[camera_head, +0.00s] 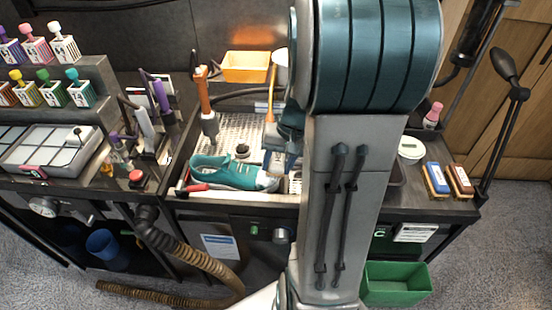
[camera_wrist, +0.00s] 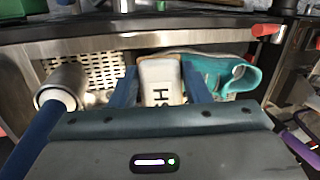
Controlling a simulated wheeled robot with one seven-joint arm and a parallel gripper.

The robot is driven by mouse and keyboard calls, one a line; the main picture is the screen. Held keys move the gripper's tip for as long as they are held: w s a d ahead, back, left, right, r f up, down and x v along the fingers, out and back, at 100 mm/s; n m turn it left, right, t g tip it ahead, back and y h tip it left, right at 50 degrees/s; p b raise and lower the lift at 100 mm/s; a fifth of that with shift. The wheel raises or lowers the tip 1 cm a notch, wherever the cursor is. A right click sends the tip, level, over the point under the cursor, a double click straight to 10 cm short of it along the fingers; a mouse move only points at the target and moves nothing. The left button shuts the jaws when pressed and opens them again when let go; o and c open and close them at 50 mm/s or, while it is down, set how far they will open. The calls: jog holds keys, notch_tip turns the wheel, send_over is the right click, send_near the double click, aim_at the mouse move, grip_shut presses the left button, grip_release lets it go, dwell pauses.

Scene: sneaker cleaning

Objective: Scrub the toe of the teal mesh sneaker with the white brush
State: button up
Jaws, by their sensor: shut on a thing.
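The teal mesh sneaker (camera_head: 222,173) lies in the perforated metal tray (camera_head: 237,130), its pale toe to the right. In the wrist view its teal upper (camera_wrist: 225,72) shows to the right, partly behind one of my fingers. My gripper (camera_head: 280,158) is just above the toe end of the sneaker. It also shows in the wrist view (camera_wrist: 160,70), where its blue fingers are shut on the white brush (camera_wrist: 160,84), which bears dark letters. The bristles are hidden, so I cannot tell whether they touch the toe.
A red-handled clamp (camera_head: 192,188) is at the sneaker's heel. An orange-handled tool (camera_head: 204,92) stands at the tray's left. An orange bin (camera_head: 246,67) is behind. Blue and brown brushes (camera_head: 436,179) lie on the right counter. A metal cylinder (camera_wrist: 62,86) is left in the wrist view.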

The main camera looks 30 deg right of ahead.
jog(key=shift+a+g+y+p, duration=0.1)
jog(key=shift+g+y+p, duration=0.2)
jog(key=shift+g+p, duration=0.5)
jog(key=shift+s+a+f+p, duration=0.15)
jog(key=shift+f+p, duration=0.25)
jog(key=shift+p, duration=0.4)
jog(key=shift+w+a+f+b, duration=0.2)
jog(key=shift+f+b, duration=0.5)
jog(key=shift+f, duration=0.3)
jog(key=shift+w+a+f+b, duration=0.1)
jog(key=shift+a+f+b, duration=0.05)
jog(key=shift+f+b, duration=0.7)
jog(key=shift+w+a+f+b, duration=0.2)
jog(key=shift+f+b, duration=0.35)
jog(key=shift+f, duration=0.6)
jog(key=shift+a+f+b, duration=0.1)
jog(key=shift+f+b, duration=0.35)
jog(key=shift+f, duration=0.1)
jog(key=shift+w, duration=0.1)
jog(key=shift+w+d+r, duration=0.15)
jog(key=shift+w+d, duration=1.45)
jog(key=shift+w, duration=0.25)
jog(key=shift+w+d, duration=0.95)
jog(key=shift+w, duration=0.25)
jog(key=shift+f, duration=0.35)
